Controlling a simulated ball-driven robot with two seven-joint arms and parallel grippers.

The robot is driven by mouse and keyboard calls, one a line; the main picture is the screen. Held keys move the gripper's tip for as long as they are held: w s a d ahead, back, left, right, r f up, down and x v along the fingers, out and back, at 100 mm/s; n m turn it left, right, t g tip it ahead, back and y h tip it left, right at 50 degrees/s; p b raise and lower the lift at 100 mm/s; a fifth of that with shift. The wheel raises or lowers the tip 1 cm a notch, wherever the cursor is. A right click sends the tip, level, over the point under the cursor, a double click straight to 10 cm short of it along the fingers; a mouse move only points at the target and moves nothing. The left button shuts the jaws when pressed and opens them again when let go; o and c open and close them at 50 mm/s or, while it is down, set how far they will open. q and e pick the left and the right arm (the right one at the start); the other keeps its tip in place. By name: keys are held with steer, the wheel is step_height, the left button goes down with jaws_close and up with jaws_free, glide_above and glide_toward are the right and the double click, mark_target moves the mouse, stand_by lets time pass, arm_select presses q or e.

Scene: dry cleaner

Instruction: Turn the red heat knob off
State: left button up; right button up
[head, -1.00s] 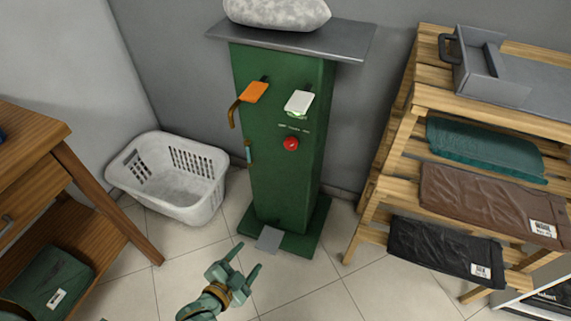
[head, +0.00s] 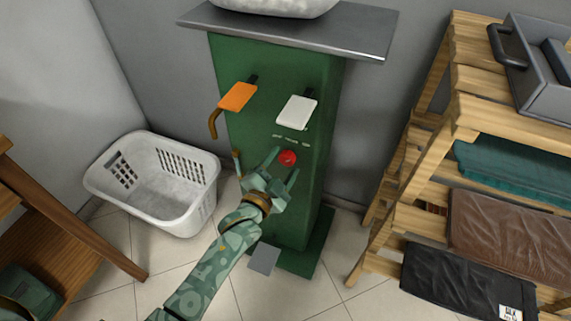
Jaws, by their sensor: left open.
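The red heat knob (head: 288,158) is on the front of the green press cabinet (head: 270,215), below small white lettering. My left gripper (head: 283,168) is in front of the cabinet with its two fingers apart, one to the left of the knob and one to its lower right. Nothing is held. I cannot tell whether either finger touches the knob. The knob's pointer is too small to read. My right gripper is out of view.
A grey pedal (head: 263,259) is at the base. A white laundry basket (head: 150,205) stands left, a wooden rack (head: 450,120) with folded garments right. Tiled floor lies between.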

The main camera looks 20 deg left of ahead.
arm_select(q)
steer(key=shift+w, duration=0.6)
steer(key=c, duration=1)
